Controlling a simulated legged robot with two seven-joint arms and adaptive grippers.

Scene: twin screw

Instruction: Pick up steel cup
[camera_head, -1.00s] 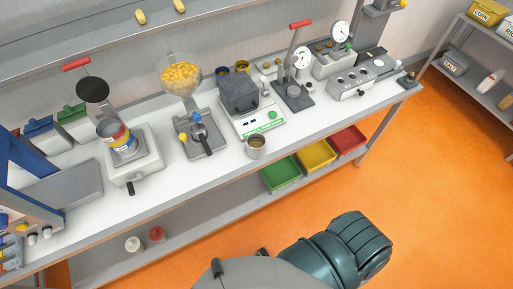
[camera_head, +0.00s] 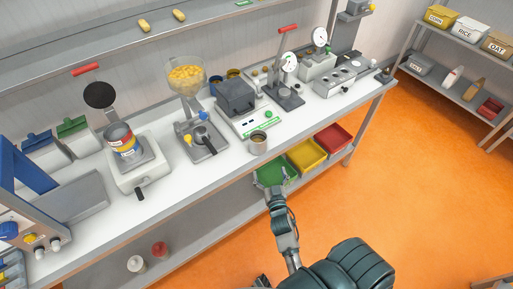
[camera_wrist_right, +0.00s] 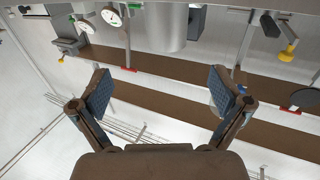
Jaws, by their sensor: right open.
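The steel cup (camera_head: 258,143) is a small grey metal cup with a dark brownish inside. It stands upright at the front edge of the white bench (camera_head: 230,168), in front of the scale. In the right wrist view, which looks upside down, it appears to be the grey cylinder (camera_wrist_right: 166,28) at the top centre, beyond the fingers. My right gripper (camera_head: 270,180) is below and in front of the cup, over the green bin, apart from the cup. In the wrist view its two fingers (camera_wrist_right: 162,88) are spread wide with nothing between them. My left gripper is not in view.
A digital scale (camera_head: 252,122) with a grey block is behind the cup. A hopper device (camera_head: 203,140) stands to its left, a gauge press (camera_head: 288,95) to its right. Green (camera_head: 265,176), yellow (camera_head: 306,155) and red bins sit below the bench edge. The orange floor is clear.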

